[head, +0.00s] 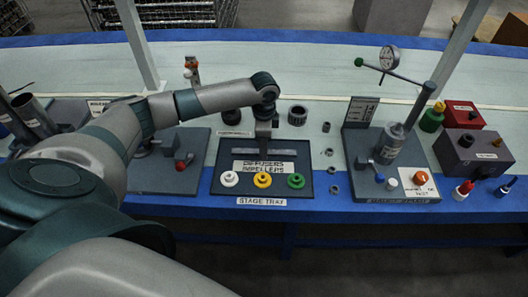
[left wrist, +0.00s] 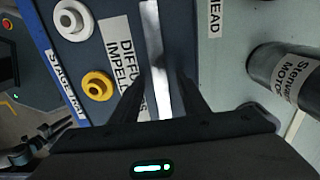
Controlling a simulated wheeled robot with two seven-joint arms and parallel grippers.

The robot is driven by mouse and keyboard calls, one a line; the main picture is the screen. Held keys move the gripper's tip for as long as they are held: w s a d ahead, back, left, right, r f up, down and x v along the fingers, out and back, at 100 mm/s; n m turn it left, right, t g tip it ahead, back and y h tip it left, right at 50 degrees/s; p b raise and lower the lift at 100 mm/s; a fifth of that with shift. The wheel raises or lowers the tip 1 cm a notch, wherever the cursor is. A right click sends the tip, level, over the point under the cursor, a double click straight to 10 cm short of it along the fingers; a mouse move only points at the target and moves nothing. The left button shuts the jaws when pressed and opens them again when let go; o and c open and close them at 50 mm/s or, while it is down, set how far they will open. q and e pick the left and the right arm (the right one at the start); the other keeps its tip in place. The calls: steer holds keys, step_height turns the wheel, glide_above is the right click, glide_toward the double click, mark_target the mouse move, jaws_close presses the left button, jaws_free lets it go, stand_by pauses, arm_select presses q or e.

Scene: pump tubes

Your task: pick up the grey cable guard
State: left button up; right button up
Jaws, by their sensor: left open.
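The grey cable guard, which I take to be the long thin grey strip (head: 232,153), lies across the back of the dark stage tray (head: 325,186). In the left wrist view it is a bright strip (left wrist: 151,25) running down between the fingers. My left gripper (head: 264,146) points down over the middle of the strip, and its wrist hides part of the tray's back. In the left wrist view the open fingers (left wrist: 160,90) stand on either side of the strip. Whether they touch it I cannot tell.
White (head: 229,179), yellow (head: 262,180) and green (head: 296,181) rings sit at the tray's front. A dark motor cylinder (left wrist: 285,72) stands close to the gripper. A stand with a gauge (head: 389,57) is right of the tray. Small grey rings lie between them.

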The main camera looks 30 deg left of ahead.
arm_select(q)
steer(key=shift+f, duration=0.25)
jaws_close()
steer(key=shift+r, duration=0.15)
steer(key=shift+r, duration=0.55)
steer(key=r, duration=0.1)
steer(key=d+r, duration=0.1)
steer(key=r, duration=0.1)
steer(key=shift+d+r, duration=0.1)
steer(key=shift+r, duration=0.1)
steer(key=s+d+r, duration=0.3)
steer(key=d+r, duration=0.3)
steer(key=d, duration=0.4)
steer(key=shift+r, duration=0.15)
